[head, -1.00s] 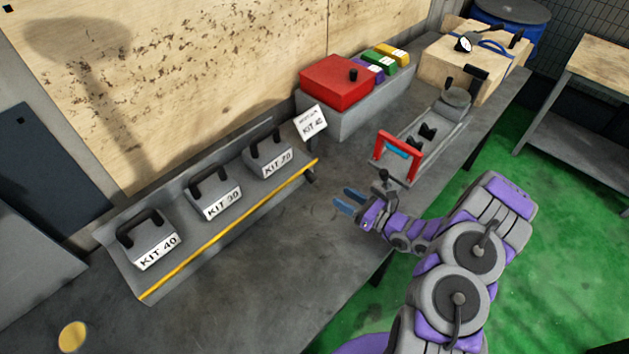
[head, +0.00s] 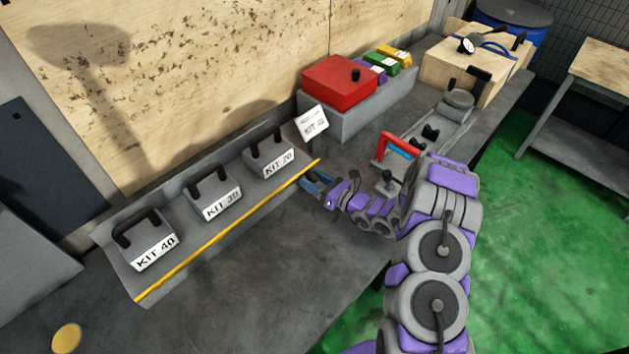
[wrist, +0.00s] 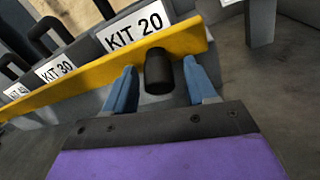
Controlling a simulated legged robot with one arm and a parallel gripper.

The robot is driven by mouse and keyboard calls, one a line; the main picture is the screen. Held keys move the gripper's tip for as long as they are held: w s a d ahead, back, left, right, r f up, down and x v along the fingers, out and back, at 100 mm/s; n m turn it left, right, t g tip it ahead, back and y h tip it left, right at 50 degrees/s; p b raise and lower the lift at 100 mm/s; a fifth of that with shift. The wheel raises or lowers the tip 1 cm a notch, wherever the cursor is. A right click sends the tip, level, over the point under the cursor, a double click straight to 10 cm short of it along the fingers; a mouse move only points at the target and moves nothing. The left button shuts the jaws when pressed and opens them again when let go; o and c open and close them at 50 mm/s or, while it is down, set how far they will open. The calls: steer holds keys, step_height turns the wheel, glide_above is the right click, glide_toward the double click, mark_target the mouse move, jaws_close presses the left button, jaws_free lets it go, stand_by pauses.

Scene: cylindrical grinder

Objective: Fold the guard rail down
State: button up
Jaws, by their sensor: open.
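The guard rail is a long yellow bar (head: 232,228) along the front of the kit rack. It stands raised and crosses in front of the kit blocks; it also shows in the wrist view (wrist: 75,80). A black cylindrical handle (wrist: 158,72) sticks out from its right end. My gripper (head: 312,184) is at the right end of the rail. In the wrist view my gripper (wrist: 162,88) is open, with one blue finger on each side of the black handle. I cannot tell whether either finger touches it. In the head view my fingers hide the handle.
Kit blocks labelled KIT 40 (head: 150,246), KIT 30 (head: 215,197) and KIT 20 (head: 270,158) sit in the rack behind the rail. A red box (head: 340,82) and a red-framed fixture (head: 400,147) stand further right. The bench in front of the rack is clear.

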jaws_close()
stand_by(0.4)
steer(key=shift+f, duration=0.15)
steer(key=shift+d+f+t+y+b, duration=0.1)
steer(key=shift+f+t+y+b, duration=0.2)
steer(key=shift+t+y, duration=0.2)
steer(key=shift+r, duration=0.1)
jaws_free()
